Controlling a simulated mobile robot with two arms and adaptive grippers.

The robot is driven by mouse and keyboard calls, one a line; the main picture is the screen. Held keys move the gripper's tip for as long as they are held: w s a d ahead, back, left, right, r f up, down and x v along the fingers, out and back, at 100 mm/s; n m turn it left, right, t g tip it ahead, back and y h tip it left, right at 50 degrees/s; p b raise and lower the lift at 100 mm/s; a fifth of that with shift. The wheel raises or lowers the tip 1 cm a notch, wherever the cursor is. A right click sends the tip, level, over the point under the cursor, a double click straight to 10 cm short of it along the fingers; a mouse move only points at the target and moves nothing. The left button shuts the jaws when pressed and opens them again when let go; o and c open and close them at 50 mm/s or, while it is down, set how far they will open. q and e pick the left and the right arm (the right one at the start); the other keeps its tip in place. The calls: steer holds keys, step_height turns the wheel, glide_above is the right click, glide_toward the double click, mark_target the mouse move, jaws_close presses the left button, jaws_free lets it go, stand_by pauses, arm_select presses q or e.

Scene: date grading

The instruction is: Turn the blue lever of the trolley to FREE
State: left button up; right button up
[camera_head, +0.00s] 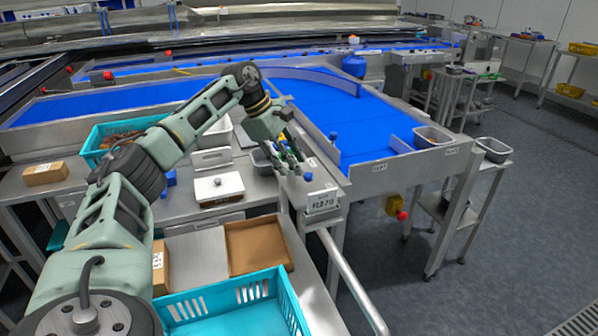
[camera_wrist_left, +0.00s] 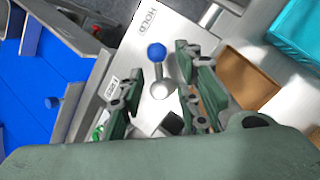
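The trolley's lever has a blue ball knob (camera_wrist_left: 156,52) on a short stem from a round silver pivot (camera_wrist_left: 161,89); in the head view the knob (camera_head: 308,176) shows just right of my gripper. The lever points to the HOLD label (camera_wrist_left: 148,20). The FREE label (camera_wrist_left: 112,88) is on the same metal plate, left of the pivot in the wrist view and partly behind a finger. My left gripper (camera_wrist_left: 160,68) is open, one finger on each side of the lever, with no clear contact; in the head view it (camera_head: 289,160) is above the plate. My right gripper is out of view.
A teal crate (camera_head: 298,312) and a brown tray (camera_head: 229,228) lie left of the trolley's handle bar (camera_head: 350,280). The blue conveyor (camera_head: 330,110) lies behind. Open floor (camera_head: 480,270) is to the right.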

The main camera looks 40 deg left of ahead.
arm_select(q)
steer(key=shift+x, duration=1.85)
steer(key=shift+c, duration=0.9)
jaws_close()
